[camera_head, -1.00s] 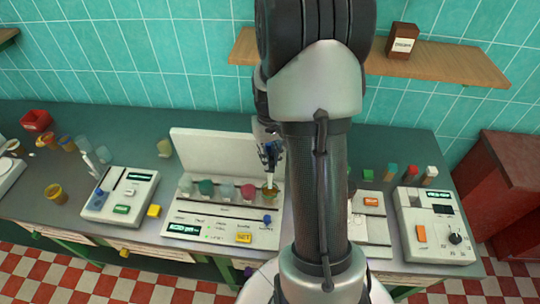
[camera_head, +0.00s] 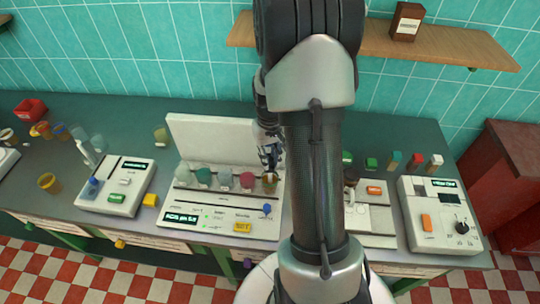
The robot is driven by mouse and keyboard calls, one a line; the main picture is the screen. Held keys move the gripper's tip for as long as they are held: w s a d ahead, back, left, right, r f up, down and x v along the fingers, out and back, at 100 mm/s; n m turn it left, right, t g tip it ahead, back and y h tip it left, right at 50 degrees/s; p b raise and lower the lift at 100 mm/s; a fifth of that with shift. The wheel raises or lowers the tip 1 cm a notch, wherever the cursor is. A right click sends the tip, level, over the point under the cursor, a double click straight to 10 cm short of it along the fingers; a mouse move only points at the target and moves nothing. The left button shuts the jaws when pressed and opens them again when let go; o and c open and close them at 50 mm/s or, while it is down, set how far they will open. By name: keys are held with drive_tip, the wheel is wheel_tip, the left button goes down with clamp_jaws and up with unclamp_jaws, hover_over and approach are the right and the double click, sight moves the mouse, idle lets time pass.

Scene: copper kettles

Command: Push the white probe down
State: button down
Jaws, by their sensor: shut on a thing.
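My gripper (camera_head: 270,156) is at the right end of the long white instrument (camera_head: 222,218), just left of my arm. It is shut on the white probe (camera_head: 269,171), of which only a short bit shows below the fingers. The probe points down at the rightmost cup (camera_head: 270,185), which holds an amber-brown liquid. The probe's tip is hidden or too small to make out. The other cups in the row hold grey-green, teal and pink (camera_head: 247,181) contents. The instrument has a lit display (camera_head: 181,218) and a yellow button (camera_head: 242,227).
A small white meter (camera_head: 115,187) stands to the left, with a pale stick-like thing (camera_head: 86,152) behind it. White devices (camera_head: 440,215) stand to the right. A wooden shelf (camera_head: 440,45) is above. My arm hides the middle of the bench.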

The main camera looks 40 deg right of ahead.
drive_tip(key=c, duration=1.4)
unclamp_jaws()
drive_tip(key=shift+f, duration=0.2)
drive_tip(key=shift+c, duration=0.2)
drive_tip(key=shift+r, duration=0.1)
wheel_tip(320, 180, up, 12)
drive_tip(key=shift+a, duration=0.1)
